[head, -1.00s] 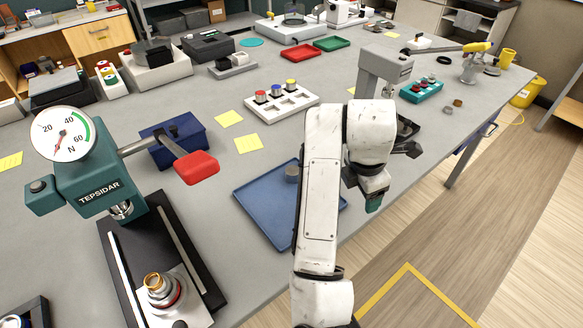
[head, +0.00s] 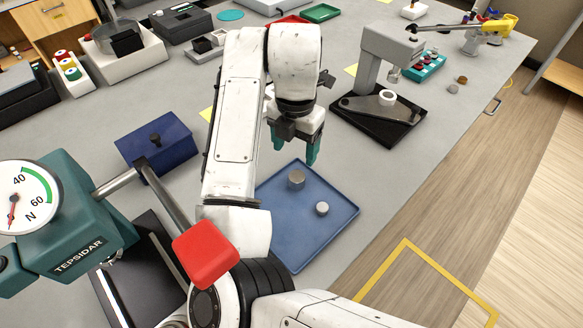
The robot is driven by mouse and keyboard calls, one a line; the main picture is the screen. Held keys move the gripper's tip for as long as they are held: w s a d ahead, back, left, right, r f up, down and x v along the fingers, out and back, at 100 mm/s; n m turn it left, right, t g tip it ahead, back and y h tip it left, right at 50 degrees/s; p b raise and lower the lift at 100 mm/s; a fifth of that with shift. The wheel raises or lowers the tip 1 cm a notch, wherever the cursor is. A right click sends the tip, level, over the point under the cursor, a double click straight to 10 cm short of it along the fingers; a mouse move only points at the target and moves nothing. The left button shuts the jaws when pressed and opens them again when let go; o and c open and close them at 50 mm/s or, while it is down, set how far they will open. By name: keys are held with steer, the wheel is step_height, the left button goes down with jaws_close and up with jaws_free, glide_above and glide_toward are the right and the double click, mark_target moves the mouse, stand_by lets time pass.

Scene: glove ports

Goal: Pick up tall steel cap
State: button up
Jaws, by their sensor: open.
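A tall steel cap (head: 297,180), a grey cylinder, stands on the blue tray (head: 338,232) near its back. A shorter steel cap (head: 322,209) stands in front of it and to the right. My gripper (head: 296,152) is open and empty, with teal fingertips pointing down. In the picture it is just above the tall cap and apart from it. Its exact height and depth over the tray are hard to tell. My arm covers the tray's left side.
A teal press with a dial (head: 62,222) and a red-ended lever (head: 206,254) stands at the left front. A blue box (head: 152,147) is behind it. A grey press on a black base (head: 378,118) stands right of my gripper. The floor lies beyond the table's right edge.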

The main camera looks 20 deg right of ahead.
glide_above(296, 177)
steer(key=f, duration=0.4)
steer(key=shift+w+f, duration=0.3)
steer(key=shift+s+f+p, duration=0.15)
steer(key=shift+f+p, duration=0.15)
steer(key=shift+f, duration=1.1)
steer(key=shift+s+f+p, duration=0.15)
steer(key=shift+f+p, duration=0.1)
steer(key=shift+f, duration=1.1)
steer(key=shift+c, duration=0.3)
steer(key=c, duration=1.1)
